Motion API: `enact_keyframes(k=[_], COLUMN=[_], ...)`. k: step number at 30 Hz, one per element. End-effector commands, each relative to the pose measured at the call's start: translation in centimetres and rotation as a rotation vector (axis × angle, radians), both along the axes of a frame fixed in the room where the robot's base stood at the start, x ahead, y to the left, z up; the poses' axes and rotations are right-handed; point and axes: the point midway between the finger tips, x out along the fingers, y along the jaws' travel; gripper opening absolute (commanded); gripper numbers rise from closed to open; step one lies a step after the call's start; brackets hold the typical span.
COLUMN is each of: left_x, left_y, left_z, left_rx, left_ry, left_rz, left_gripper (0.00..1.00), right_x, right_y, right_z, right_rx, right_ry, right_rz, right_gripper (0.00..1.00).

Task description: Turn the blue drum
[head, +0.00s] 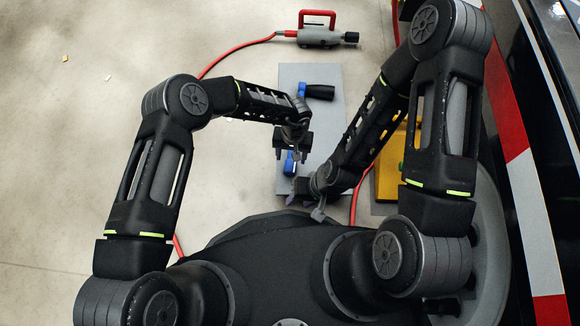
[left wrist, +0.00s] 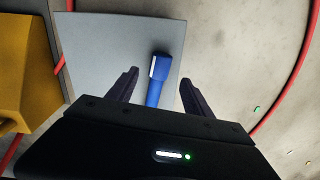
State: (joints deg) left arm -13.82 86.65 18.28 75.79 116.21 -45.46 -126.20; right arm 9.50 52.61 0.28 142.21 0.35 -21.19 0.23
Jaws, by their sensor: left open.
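A grey panel (head: 292,76) lies beneath my grippers. Near its far end is a blue part with a black cylindrical handle (head: 320,92). Another blue piece (head: 289,164) shows just below my left gripper (head: 291,154). My left gripper is open over the panel. In the left wrist view, a blue bar with a white stripe (left wrist: 158,68) shows between the two dark fingers of the left gripper (left wrist: 158,77). I cannot tell whether they touch it. No full drum shape is visible; the arm and gripper hide part. My right gripper (head: 302,188) is low at the panel's near end, its jaws unclear.
A grey tool with a red handle (head: 319,36) lies beyond the panel, with a red hose (head: 240,51) running left. A yellow block (head: 389,178) stands right of the panel, partly behind my right arm. A red-and-white striped edge (head: 514,130) borders the right. The left floor is mostly clear.

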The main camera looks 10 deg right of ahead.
Motion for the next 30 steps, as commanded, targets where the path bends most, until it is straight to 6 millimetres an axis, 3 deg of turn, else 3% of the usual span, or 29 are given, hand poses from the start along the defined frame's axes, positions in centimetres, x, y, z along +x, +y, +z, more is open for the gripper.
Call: enact_keyframes(k=[8,21,30], left_x=[0.0,0.1,0.1], left_y=[0.1,0.3,0.4], left_z=[-1.1,-7.3,-7.8], left_rx=[0.001,0.002,0.000], left_ry=[0.000,-0.002,-0.002], left_rz=[0.000,0.000,0.000], left_gripper=[0.59,0.59,0.59], right_x=[0.0,0.4,0.5], right_y=[0.0,0.1,0.1], right_z=[-0.5,-3.0,-3.1], right_rx=[0.000,-0.002,-0.002], right_ry=[-0.001,-0.013,-0.014], right_rz=[0.000,-0.006,-0.006], right_gripper=[0.36,0.36,0.36])
